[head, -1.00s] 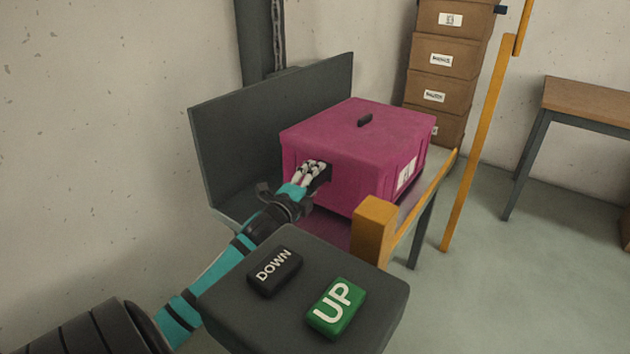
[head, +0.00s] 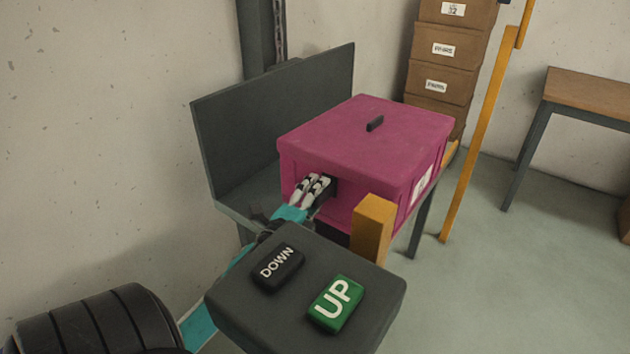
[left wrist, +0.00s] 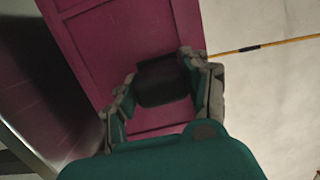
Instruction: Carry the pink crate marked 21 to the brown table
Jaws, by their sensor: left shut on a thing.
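The pink crate (head: 365,140) has a closed lid with a small dark knob and a white label on its right side; I cannot read the number. It sits at the grey lift platform, behind the control box. My left gripper (head: 322,187) is shut on the dark handle on the crate's near side. In the left wrist view the fingers (left wrist: 160,95) close around that handle, against the pink wall (left wrist: 90,45). The brown table (head: 590,95) stands at the right edge, partly out of view. My right gripper is not in view.
A control box (head: 240,310) with black DOWN (head: 277,268) and green UP (head: 336,303) buttons stands in front. A yellow post (head: 372,228) is close to the crate. Brown cartons (head: 440,70) are stacked behind. Open floor (head: 500,270) lies to the right.

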